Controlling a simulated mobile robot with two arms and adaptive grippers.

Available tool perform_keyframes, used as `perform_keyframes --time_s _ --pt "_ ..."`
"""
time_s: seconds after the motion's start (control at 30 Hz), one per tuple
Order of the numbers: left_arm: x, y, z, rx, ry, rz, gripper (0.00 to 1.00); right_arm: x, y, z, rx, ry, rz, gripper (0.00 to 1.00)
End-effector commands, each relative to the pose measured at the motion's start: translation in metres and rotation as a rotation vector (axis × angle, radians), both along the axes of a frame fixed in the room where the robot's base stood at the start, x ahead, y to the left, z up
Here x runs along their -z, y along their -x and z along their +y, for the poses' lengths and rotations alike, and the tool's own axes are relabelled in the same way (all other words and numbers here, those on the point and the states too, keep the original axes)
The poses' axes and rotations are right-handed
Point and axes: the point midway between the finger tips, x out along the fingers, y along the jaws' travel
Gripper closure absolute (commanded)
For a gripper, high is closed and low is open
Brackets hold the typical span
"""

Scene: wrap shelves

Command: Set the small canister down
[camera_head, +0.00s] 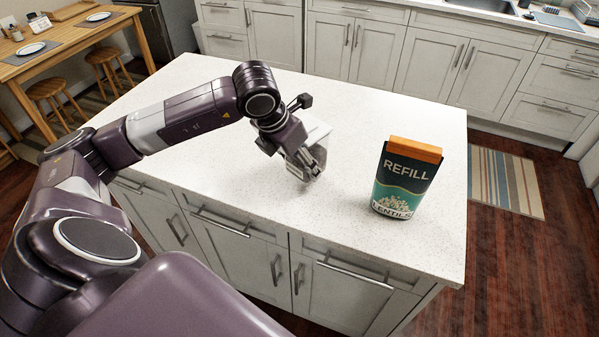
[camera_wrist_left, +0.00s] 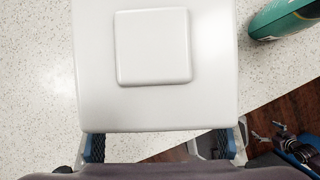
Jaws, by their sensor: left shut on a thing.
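The small canister (camera_head: 314,131) is a white, square-sided box with rounded edges. In the head view it is partly hidden behind my left gripper (camera_head: 306,170), which is low over the white island top. In the left wrist view, the canister's flat top with a raised square lid (camera_wrist_left: 153,47) fills the middle. My left gripper (camera_wrist_left: 158,148) is shut on it, with a blue-padded finger at each side of its near edge. Its base is hidden, so I cannot tell whether it touches the counter. What looks like my right gripper (camera_wrist_left: 292,148) shows small at the wrist view's lower right corner.
A dark green refill packet of lentils (camera_head: 403,183) with an orange top stands upright on the island (camera_head: 240,190), right of the canister and apart from it. It also shows in the wrist view (camera_wrist_left: 283,17). The counter between them is clear. The island's front edge is near.

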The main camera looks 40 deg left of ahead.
Motion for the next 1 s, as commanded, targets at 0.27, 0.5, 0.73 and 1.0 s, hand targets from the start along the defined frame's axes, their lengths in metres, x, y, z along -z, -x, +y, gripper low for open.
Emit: perform_keyframes --time_s 0.27,0.5,0.73,1.0 --pt "0.031 0.0 0.0 -0.001 0.0 0.001 0.78 -0.007 -0.002 -0.005 0.0 0.005 -0.003 0.02" --pt "0.04 -0.001 0.0 0.0 0.001 -0.004 0.78 -0.007 -0.003 -0.008 0.001 0.008 -0.004 0.02" --pt "0.042 0.0 0.0 0.0 0.0 0.0 0.39 -0.006 -0.003 -0.008 0.001 0.008 -0.005 0.02" --pt "0.042 0.0 0.0 0.0 0.0 0.0 0.25 -0.006 -0.004 -0.007 0.001 0.008 -0.005 0.02"
